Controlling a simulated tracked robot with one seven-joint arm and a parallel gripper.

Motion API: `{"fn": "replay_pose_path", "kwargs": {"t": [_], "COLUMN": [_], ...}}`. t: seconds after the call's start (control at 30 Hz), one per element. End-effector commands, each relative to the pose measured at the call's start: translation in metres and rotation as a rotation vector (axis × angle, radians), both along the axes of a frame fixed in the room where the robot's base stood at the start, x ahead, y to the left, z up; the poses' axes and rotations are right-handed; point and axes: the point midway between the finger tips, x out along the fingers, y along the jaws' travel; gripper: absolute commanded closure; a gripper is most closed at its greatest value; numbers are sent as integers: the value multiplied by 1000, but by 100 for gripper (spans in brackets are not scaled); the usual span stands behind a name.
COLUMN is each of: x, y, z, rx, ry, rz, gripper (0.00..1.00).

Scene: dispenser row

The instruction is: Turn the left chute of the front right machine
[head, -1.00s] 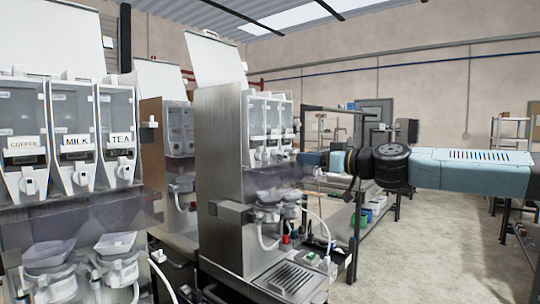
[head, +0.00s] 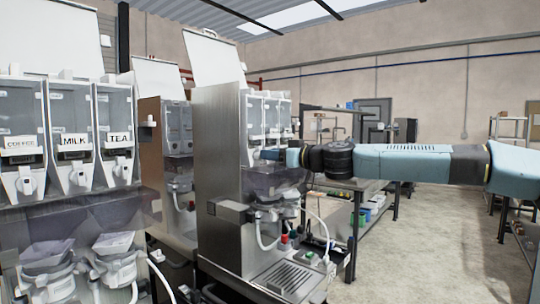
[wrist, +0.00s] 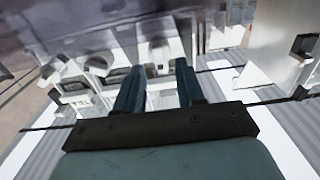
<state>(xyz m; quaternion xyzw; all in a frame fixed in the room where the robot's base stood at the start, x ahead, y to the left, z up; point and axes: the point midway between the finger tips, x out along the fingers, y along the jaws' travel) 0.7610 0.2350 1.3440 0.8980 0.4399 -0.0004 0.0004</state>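The front right machine (head: 220,165) is a tall steel dispenser in the middle of the head view, with clear canisters (head: 272,115) facing right. Its canister chutes are small and partly hidden behind my arm in that view. My gripper (head: 270,154) reaches in from the right at chute height, close to the machine's front. In the wrist view, my gripper (wrist: 158,70) has its two dark blue fingers apart, with a gap between them. A white chute (wrist: 158,52) shows just beyond the gap, and another white chute (wrist: 97,62) is left of the fingers. Contact cannot be told.
Another machine (head: 75,120) with canisters labelled coffee, milk and tea stands at the left. A further machine (head: 160,110) is behind. A drip tray (head: 285,280) sits below the front right machine. A table (head: 345,184) stands behind my arm; the floor at right is open.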

Motion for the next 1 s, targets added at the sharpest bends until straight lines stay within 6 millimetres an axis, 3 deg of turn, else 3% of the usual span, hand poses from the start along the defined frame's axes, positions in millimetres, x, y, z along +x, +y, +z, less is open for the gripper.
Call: {"fn": "replay_pose_path", "kwargs": {"t": [0.2,0.57,0.93,1.0], "x": [8,9,9,9], "y": [10,12,11,11], "z": [0,0,0,0], "rx": [0,0,0,0], "ry": [0,0,0,0], "rz": [0,-1,-1,-1], "gripper": [62,63,98,100]}}
